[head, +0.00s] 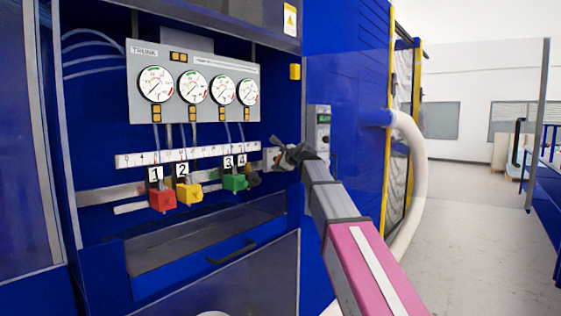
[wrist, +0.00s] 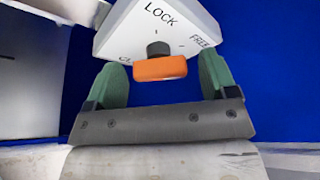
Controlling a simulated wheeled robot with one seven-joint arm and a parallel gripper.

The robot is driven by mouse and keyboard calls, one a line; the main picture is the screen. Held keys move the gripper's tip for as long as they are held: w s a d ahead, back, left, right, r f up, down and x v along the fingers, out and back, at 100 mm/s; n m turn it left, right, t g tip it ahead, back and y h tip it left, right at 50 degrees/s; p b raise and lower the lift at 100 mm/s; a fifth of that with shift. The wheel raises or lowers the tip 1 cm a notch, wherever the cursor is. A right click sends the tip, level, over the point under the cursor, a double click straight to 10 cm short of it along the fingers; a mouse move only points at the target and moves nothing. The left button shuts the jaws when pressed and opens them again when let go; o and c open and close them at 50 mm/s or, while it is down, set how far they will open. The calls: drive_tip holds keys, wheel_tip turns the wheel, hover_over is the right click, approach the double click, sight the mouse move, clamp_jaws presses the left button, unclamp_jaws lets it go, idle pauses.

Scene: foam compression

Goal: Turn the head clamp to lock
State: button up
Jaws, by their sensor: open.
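The head clamp shows in the wrist view as an orange knob (wrist: 160,69) on a short dark shaft. It stands out from a white plate (wrist: 187,22) marked LOCK and FREE, with a third label at the lower left partly hidden. The knob's bar lies roughly crosswise in the picture. My gripper (wrist: 161,62) is open, with one green finger on each side of the knob and a visible gap on both sides. In the head view my gripper (head: 284,154) is at the right end of the machine's recess, and it mostly hides the clamp there.
Left of my gripper hang numbered clamps, red (head: 162,199), yellow (head: 189,193) and green (head: 235,182), below a white scale (head: 185,154). A gauge panel (head: 195,90) is above. A drawer (head: 190,262) lies below. A small control box (head: 320,130) is close at the right.

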drive_tip(key=c, duration=0.9)
drive_tip(key=shift+n, duration=0.4)
drive_tip(key=shift+f+n+t+y, duration=0.1)
drive_tip(key=shift+n+t+y, duration=0.6)
drive_tip(key=shift+n, duration=1.75)
drive_tip(key=shift+f+n+t+y, duration=0.1)
drive_tip(key=shift+n+t+y, duration=0.6)
drive_tip(key=shift+n, duration=1.8)
drive_tip(key=shift+f+n+t+y, duration=0.1)
drive_tip(key=shift+n+t+y, duration=0.55)
drive_tip(key=shift+n, duration=1.8)
drive_tip(key=shift+n+t, duration=0.25)
drive_tip(key=shift+n, duration=0.15)
drive_tip(key=o, duration=0.9)
